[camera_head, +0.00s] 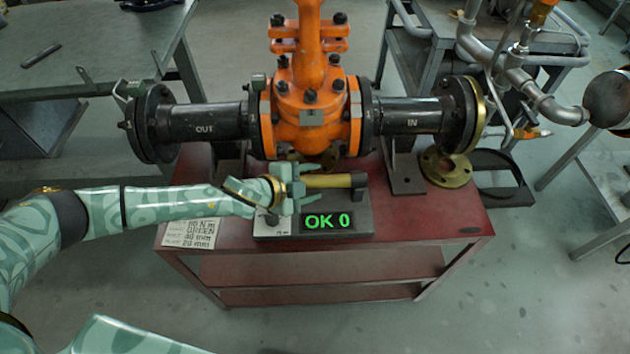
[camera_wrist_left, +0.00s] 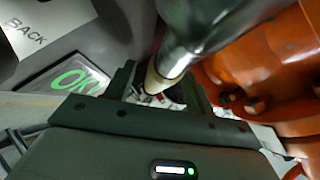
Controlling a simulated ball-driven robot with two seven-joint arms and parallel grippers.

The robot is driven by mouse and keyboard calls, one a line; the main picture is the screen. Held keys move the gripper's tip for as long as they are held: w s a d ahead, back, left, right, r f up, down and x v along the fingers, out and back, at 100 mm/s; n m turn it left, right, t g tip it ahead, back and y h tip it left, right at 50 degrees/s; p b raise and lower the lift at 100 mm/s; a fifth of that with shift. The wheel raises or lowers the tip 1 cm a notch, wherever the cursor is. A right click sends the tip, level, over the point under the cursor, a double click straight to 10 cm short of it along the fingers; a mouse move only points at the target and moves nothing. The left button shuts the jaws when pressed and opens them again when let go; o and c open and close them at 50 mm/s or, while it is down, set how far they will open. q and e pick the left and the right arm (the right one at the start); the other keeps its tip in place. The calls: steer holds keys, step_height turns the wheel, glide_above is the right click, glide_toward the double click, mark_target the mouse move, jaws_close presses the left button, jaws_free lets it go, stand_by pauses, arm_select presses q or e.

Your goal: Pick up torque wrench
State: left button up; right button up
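The torque wrench (camera_head: 330,181) has a yellowish shaft and a black end, and lies on a dark grey block with a green "OK 0" display (camera_head: 327,221) below the valve. My left gripper (camera_head: 297,187) is at the wrench's left end, its fingers spread on either side. In the left wrist view, a grey metal shaft with a cream ring (camera_wrist_left: 160,78) runs between the dark fingers (camera_wrist_left: 163,92), with a gap beside it. The wrench's left part is hidden by the gripper. My right gripper is out of view.
The orange gate valve (camera_head: 310,105) with black flanged pipes stands close behind the gripper. The red cart (camera_head: 420,220) has free room at its right front. A printed label (camera_head: 190,233) lies left of the block. A brass ring (camera_head: 445,168) sits at the right.

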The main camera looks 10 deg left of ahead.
arm_select(q)
jaws_close()
steer(key=shift+w+r, duration=0.1)
steer(key=shift+r, duration=0.1)
